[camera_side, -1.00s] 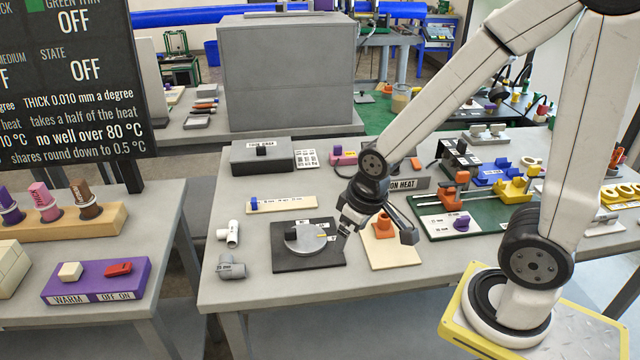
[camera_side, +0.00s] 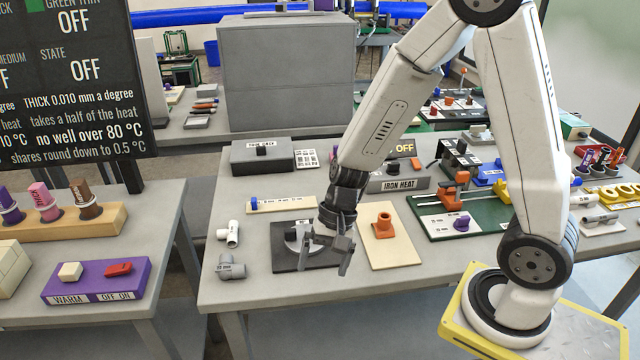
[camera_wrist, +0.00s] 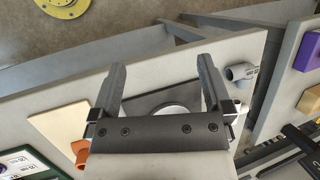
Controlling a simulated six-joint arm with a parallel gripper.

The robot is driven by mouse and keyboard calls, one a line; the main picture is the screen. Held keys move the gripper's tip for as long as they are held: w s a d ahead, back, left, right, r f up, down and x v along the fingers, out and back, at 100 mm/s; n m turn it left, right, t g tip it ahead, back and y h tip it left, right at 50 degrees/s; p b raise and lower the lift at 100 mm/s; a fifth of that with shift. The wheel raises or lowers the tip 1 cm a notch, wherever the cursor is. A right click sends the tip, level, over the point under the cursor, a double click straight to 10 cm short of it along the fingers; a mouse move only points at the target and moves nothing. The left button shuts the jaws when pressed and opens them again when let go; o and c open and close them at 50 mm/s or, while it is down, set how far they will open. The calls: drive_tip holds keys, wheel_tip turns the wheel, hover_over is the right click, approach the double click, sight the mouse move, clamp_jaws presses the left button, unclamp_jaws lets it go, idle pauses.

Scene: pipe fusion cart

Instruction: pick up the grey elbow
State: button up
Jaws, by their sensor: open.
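The grey elbow (camera_side: 231,266) lies on the near left part of the table, left of the black plate, with a small label on it. It also shows in the wrist view (camera_wrist: 242,72), just right of my gripper's right finger. My gripper (camera_side: 327,263) is open and empty, pointing down above the right side of the black plate. In the wrist view its two fingers (camera_wrist: 162,85) stand apart with the plate and part of the round disc between them. The elbow is outside the fingers.
A white fitting (camera_side: 229,233) lies just behind the grey elbow. The black plate (camera_side: 284,264) carries a round disc. A tan board (camera_side: 399,250) with an orange fitting (camera_side: 384,227) stands to the right. The table's left edge is close to the elbow.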

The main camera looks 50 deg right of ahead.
sight(227, 262)
drive_tip(key=w+a+f+m+t+y, duration=0.1)
drive_tip(key=w+m, duration=0.1)
drive_tip(key=m, duration=0.1)
drive_tip(key=w+a+f+m+t+y, duration=0.1)
drive_tip(key=w+m+y, duration=0.1)
drive_tip(key=w+m, duration=0.1)
drive_tip(key=w+a+f+m+t+y, duration=0.1)
drive_tip(key=w+a+m, duration=0.1)
drive_tip(key=w+m, duration=0.1)
drive_tip(key=shift+y, duration=0.4)
drive_tip(key=w+f+m+t, duration=0.1)
drive_tip(key=w+m+t, duration=0.1)
drive_tip(key=w+d+f+m+t, duration=0.1)
drive_tip(key=w+m, duration=0.2)
drive_tip(key=w+d+f+m+t, duration=0.1)
drive_tip(key=w+m+t, duration=0.1)
drive_tip(key=w, duration=0.1)
drive_tip(key=shift+d+m+t, duration=0.15)
drive_tip(key=shift+m+t, duration=0.15)
drive_tip(key=shift+w+d+f+m+t, duration=0.3)
drive_tip(key=shift+w+d+m+t, duration=0.15)
drive_tip(key=shift+w+m, duration=0.2)
drive_tip(key=shift+a, duration=0.1)
drive_tip(key=shift+x, duration=1.25)
drive_tip(key=shift+a, duration=0.1)
drive_tip(key=shift+x, duration=2.55)
